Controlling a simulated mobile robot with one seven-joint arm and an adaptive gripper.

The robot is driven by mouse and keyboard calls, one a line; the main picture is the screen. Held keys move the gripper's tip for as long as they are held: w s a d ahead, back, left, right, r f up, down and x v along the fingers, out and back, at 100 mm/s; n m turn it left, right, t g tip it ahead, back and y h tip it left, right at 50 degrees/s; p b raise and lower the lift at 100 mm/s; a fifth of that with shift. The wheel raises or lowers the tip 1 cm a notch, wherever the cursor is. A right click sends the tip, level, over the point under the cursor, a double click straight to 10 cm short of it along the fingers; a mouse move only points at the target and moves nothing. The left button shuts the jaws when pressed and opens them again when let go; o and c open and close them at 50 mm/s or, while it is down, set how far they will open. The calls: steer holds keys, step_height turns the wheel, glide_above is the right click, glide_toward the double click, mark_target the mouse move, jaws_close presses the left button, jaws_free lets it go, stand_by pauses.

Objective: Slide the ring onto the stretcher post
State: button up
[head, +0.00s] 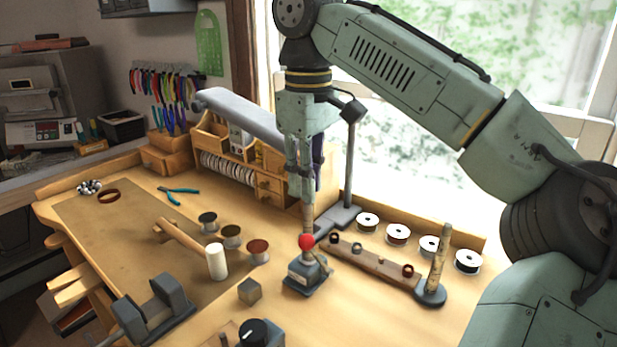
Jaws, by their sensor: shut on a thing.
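My gripper (307,198) points straight down at the centre of the bench, its fingers shut on the ring. The ring itself is hidden or too small to make out between the fingertips.
A wooden ring rack (375,263) with small rings lies right of the stretcher. A tapered mandrel (438,258) stands on a dark round base beyond it. A lamp's base (338,217) is close behind.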

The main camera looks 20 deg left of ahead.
steer(key=shift+f, duration=1.65)
steer(key=o, duration=0.9)
steer(key=shift+r, duration=0.1)
